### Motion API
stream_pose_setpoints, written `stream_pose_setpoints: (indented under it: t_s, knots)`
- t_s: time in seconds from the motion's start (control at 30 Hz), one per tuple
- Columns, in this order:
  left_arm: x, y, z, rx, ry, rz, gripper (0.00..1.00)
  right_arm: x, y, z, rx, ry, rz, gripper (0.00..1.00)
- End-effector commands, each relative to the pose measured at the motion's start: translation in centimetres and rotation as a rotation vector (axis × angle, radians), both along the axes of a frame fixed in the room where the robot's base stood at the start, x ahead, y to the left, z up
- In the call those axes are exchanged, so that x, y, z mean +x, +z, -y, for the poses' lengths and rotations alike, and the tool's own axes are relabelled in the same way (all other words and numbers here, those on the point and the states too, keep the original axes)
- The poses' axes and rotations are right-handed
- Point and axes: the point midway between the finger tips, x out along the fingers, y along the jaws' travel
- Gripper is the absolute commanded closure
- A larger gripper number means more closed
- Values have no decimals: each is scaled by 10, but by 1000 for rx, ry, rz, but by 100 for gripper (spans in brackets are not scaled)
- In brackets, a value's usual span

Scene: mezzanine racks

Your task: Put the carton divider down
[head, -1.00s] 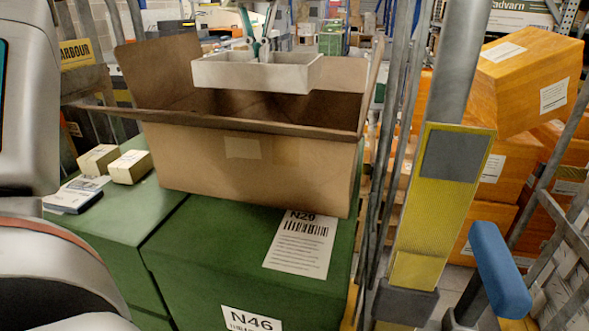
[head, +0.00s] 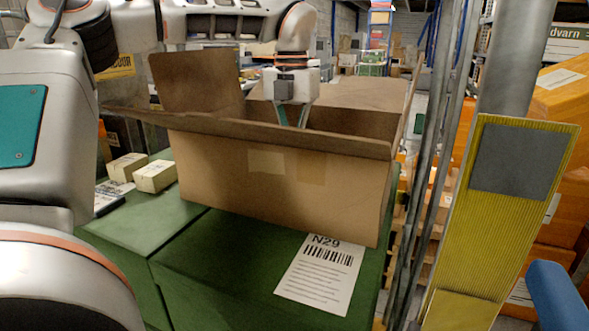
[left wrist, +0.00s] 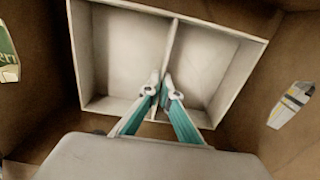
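The carton divider is a pale, two-compartment frame with a central partition (left wrist: 171,50). It shows only in the left wrist view, low within the brown carton. In the head view the front wall of the open carton (head: 225,175) hides it. My left gripper (head: 293,116) reaches down into the carton from above. In the left wrist view its teal fingers (left wrist: 161,88) are closed together on the central partition. Whether the divider touches the carton's floor cannot be told. My right gripper is not in view.
The carton stands with flaps spread on green crates (head: 235,255) marked N29. Two small cream boxes (head: 155,176) sit to its left. A metal post with a yellow pad (head: 500,235) and grey rack bars stand close on the right, before orange crates (head: 560,100).

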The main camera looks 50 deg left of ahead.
Motion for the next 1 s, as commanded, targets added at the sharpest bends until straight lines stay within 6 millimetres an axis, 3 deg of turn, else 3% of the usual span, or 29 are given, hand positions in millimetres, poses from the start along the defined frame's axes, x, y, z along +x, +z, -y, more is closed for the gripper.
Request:
stream_pose_setpoints:
  t_s: [0.27, 0.8, 0.87, 1.0]
  knots:
    - [0, -40, 0, -2, -1, -6, 100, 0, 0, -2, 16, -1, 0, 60]
    - [0, -47, 0, 1, -1, 0, 100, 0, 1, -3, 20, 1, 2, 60]
    - [0, -46, 0, 1, -1, 0, 82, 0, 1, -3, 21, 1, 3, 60]
    - [0, -46, 0, 1, -1, 0, 79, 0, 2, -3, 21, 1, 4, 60]
